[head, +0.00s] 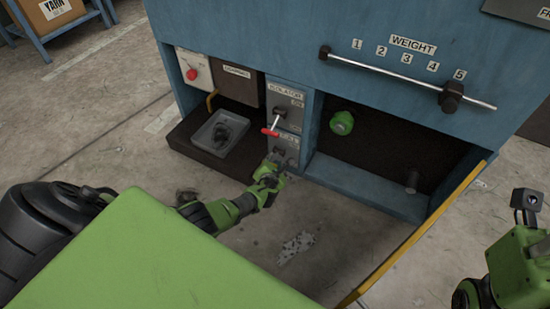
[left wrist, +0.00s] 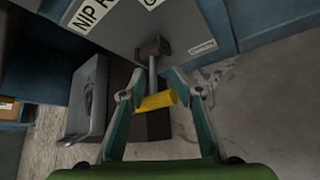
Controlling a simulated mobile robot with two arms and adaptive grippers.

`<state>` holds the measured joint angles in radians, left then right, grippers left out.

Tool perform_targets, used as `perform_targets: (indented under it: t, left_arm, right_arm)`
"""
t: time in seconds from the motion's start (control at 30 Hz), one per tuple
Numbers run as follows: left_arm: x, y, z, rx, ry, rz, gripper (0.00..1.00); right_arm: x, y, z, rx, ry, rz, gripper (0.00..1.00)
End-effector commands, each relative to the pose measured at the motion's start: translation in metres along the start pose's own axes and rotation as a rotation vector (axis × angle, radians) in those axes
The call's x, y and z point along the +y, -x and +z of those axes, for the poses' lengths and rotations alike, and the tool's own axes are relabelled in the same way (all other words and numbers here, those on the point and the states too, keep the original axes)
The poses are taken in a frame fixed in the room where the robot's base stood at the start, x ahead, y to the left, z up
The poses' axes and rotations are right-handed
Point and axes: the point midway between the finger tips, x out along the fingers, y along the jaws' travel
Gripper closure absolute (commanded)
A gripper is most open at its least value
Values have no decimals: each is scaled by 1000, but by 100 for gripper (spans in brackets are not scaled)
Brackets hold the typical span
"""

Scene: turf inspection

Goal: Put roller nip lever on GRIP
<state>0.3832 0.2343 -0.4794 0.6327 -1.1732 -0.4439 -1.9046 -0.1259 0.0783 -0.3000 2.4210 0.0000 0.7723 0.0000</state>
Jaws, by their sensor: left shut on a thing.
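The nip roller lever shows in the left wrist view as a grey shaft with a yellow handle (left wrist: 155,101), running from a dark pivot block (left wrist: 153,48) on a grey panel (left wrist: 125,30). My left gripper (left wrist: 160,94) is shut on the yellow handle, one finger on each side. In the head view my left gripper (head: 272,172) is at the lower panel under the isolator and hides most of the lever. A small label (left wrist: 202,47) is too blurred to read. Part of my right arm shows at the right edge; its fingers cannot be made out.
The isolator lever with a red handle (head: 270,132) sticks out just above my left gripper. A grey tray (head: 220,132) stands left of it. An open bay with a green knob (head: 342,122) lies to the right. A yellow bar (head: 420,232) borders the bay.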

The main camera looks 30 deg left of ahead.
Motion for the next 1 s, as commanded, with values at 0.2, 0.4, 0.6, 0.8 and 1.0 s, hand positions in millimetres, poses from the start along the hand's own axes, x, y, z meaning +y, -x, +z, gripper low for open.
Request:
perform_targets:
  t: [0.2, 0.4, 0.6, 0.8, 1.0]
  left_arm:
    - [10, 2, -14, 55, -10, -1, 100]
    - [9, 2, -15, 67, -12, -7, 100]
    - [8, 1, -15, 68, -12, -8, 100]
    - [8, 1, -15, 68, -12, -8, 65]
    - [7, 1, -11, 61, -15, -11, 49]
  right_arm:
    - [1, 4, 0, -38, -5, 14, 60]
    - [1, 7, 0, -47, -6, 19, 60]
    - [1, 8, 0, -48, -7, 19, 60]
    - [1, 8, -1, -47, -7, 19, 60]
    - [1, 8, -1, -47, -7, 19, 60]
